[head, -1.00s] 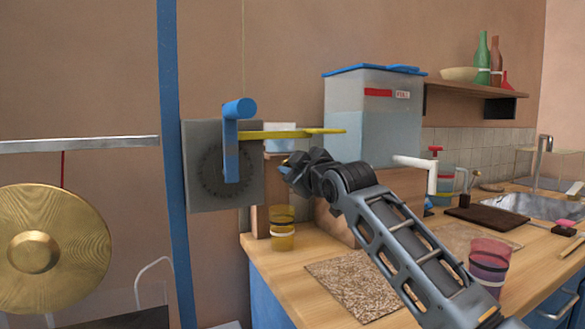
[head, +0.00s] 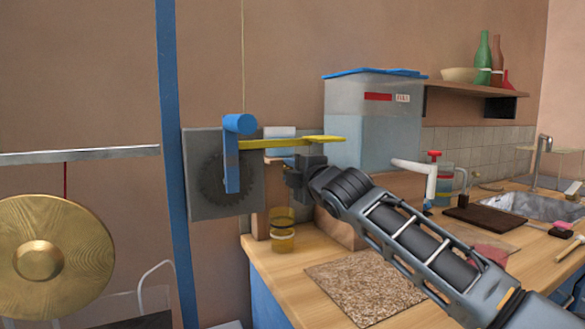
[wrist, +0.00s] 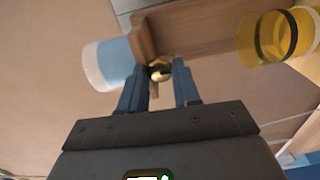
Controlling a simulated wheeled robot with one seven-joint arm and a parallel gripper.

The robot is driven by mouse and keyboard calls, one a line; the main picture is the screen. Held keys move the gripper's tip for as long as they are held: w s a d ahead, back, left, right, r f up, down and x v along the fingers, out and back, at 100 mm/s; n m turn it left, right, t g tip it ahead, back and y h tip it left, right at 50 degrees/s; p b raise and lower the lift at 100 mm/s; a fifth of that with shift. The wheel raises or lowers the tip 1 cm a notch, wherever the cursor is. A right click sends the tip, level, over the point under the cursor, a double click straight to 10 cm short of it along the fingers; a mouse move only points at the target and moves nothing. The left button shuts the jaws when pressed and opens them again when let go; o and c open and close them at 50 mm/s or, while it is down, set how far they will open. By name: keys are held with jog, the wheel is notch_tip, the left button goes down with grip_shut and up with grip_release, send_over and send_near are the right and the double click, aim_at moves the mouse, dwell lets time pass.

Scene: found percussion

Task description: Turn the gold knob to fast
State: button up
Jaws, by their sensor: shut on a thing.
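The small gold knob (wrist: 160,70) shows in the wrist view against a brown wooden stand (wrist: 205,28), between the tips of my two blue fingers. My gripper (wrist: 160,84) is shut on it. In the head view my gripper (head: 292,178) is at the wooden stand (head: 276,185), below the yellow bar (head: 300,141), and it hides the knob. I cannot read any fast or slow marking or tell the knob's setting.
A blue crank (head: 232,165) on a grey plate is just left of my gripper. A yellow cup (head: 282,238) stands below it. A clear water tank (head: 372,120) is behind, right. A gold gong (head: 40,255) hangs at left. A speckled mat (head: 365,288) lies on the counter.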

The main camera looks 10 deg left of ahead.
jog(key=shift+f+n, duration=0.15)
jog(key=shift+n, duration=0.25)
jog(key=o, duration=1)
jog(key=shift+o, duration=0.2)
jog(key=v, duration=0.7)
jog(key=shift+s+d, duration=0.25)
jog(key=shift+s, duration=0.1)
